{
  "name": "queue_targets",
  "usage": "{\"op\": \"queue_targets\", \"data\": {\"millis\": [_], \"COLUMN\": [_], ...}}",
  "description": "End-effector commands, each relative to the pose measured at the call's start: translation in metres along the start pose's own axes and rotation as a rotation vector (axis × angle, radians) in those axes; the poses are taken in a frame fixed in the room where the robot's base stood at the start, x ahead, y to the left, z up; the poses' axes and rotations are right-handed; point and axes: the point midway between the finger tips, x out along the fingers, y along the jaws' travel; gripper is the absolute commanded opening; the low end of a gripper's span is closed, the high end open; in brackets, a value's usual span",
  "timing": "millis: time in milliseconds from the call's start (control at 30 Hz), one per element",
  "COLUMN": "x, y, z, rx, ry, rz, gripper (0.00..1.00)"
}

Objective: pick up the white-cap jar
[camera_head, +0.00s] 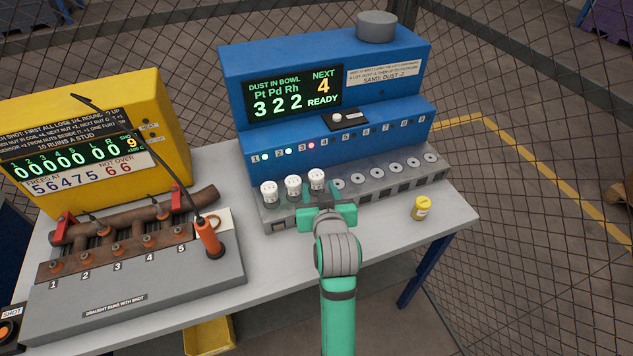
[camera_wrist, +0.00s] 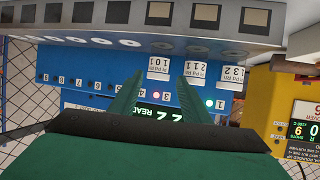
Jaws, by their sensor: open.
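Three white-cap jars stand upright in a row at the left end of the grey rack: a left one (camera_head: 269,191), a middle one (camera_head: 293,187) and a right one (camera_head: 317,178). In the wrist view, which is upside down, their labels read 101 (camera_wrist: 159,67), 211 (camera_wrist: 193,76) and 132 (camera_wrist: 232,78). My gripper (camera_head: 322,197) is open just in front of the right jar. In the wrist view its fingertips (camera_wrist: 160,82) appear on either side of the 101 jar. I cannot tell whether they reach around it.
A yellow-lidded jar (camera_head: 421,209) stands on the table (camera_head: 385,241) right of my gripper. The grey rack (camera_head: 375,194) has several empty round seats. A blue machine (camera_head: 330,60) rises behind it. A yellow machine (camera_head: 90,130) and an orange-handled tool (camera_head: 208,238) are left.

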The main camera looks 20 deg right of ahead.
Motion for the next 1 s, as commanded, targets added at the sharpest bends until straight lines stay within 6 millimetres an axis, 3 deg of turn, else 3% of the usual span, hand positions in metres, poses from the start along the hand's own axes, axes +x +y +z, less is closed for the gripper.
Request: {"op": "queue_targets", "data": {"millis": [300, 567, 600, 733, 1000], "x": [0.040, 0.043, 0.043, 0.043, 0.043], "y": [0.003, 0.002, 0.002, 0.002, 0.002], "z": [-0.003, -0.003, -0.003, -0.003, -0.003], "rx": [0.000, 0.000, 0.000, 0.000, 0.000], "ry": [-0.001, 0.001, 0.001, 0.001, 0.001], "rz": [0.000, 0.000, 0.000, 0.000, 0.000], "gripper": [0.43, 0.43, 0.41, 0.10, 0.10]}}
